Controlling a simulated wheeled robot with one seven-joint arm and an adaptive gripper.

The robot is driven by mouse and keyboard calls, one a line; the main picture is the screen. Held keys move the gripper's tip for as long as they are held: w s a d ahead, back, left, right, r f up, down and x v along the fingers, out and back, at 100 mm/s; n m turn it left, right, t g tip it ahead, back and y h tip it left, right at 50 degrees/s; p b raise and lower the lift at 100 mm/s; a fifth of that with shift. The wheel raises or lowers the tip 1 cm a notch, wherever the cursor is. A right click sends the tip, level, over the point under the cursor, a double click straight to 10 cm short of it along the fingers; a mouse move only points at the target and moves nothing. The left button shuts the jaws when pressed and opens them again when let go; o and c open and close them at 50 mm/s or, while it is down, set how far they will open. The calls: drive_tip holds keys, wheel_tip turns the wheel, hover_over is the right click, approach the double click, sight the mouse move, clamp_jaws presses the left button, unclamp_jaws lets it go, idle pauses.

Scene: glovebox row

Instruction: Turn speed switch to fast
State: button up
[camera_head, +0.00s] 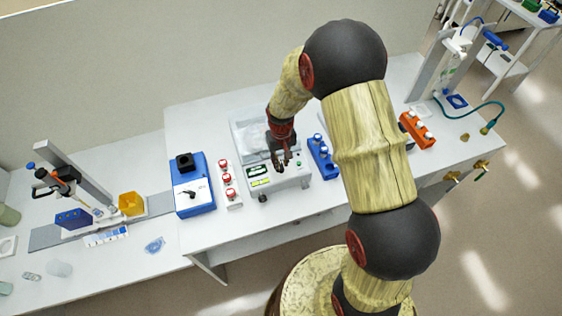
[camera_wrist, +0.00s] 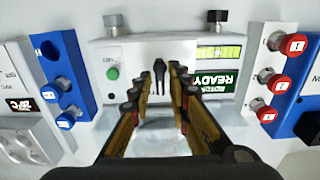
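My gripper (camera_head: 282,163) is over the front of a white bench device (camera_head: 290,180). In the wrist view my gripper (camera_wrist: 159,72) is open, with its two fingers apart. A small black upright lever-like part (camera_wrist: 159,78) shows between the fingertips against the device's front; I cannot tell whether they touch. No readable label marks it as the speed switch. The device's panel has a green button (camera_wrist: 112,73) and a "ROTOR READY" display (camera_wrist: 210,82). A blue device (camera_head: 192,205) to the left has a black switch knob (camera_head: 189,194) on its white face.
A rack with red-capped vials (camera_head: 228,180) stands left of the white device. A blue rack (camera_head: 322,158) stands close on its right. An orange rack (camera_head: 417,130) is farther right. Bare bench shows in front of the blue device.

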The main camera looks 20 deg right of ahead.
clamp_jaws()
drive_tip(key=shift+m, duration=0.4)
drive_tip(key=shift+m+b, duration=0.5)
drive_tip(key=shift+m, duration=2)
drive_tip(key=shift+o, duration=1.6)
unclamp_jaws()
drive_tip(key=shift+r, duration=0.15)
